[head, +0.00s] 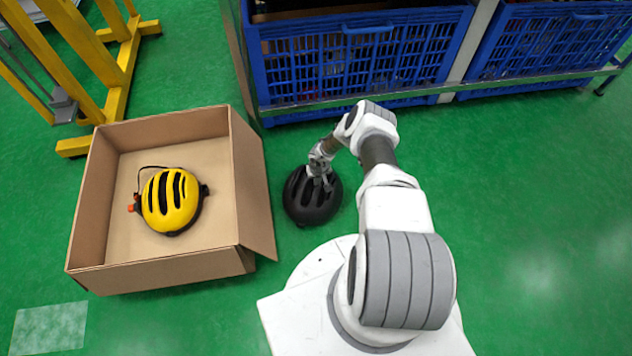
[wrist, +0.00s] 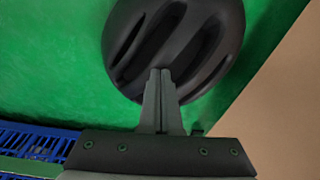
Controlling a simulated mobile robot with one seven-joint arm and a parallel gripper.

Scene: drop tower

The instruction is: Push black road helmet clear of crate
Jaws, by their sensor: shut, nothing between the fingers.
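The black road helmet (head: 311,203) sits on the green floor just right of the cardboard crate (head: 240,180), with a narrow strip of floor between them in the head view. In the wrist view the helmet (wrist: 180,40) fills the upper middle, and a tan crate panel (wrist: 285,85) shows at the right. My gripper (head: 322,180) is above the helmet's far side. Its fingers (wrist: 160,75) are closed together, with their tips over the helmet's edge. I cannot tell whether the tips touch it. A yellow helmet (head: 171,201) lies inside the crate.
Blue slatted bins (head: 350,60) on a metal rack stand at the back. A yellow steel frame (head: 122,60) stands at the far left. The green floor (head: 530,200) to the right is clear.

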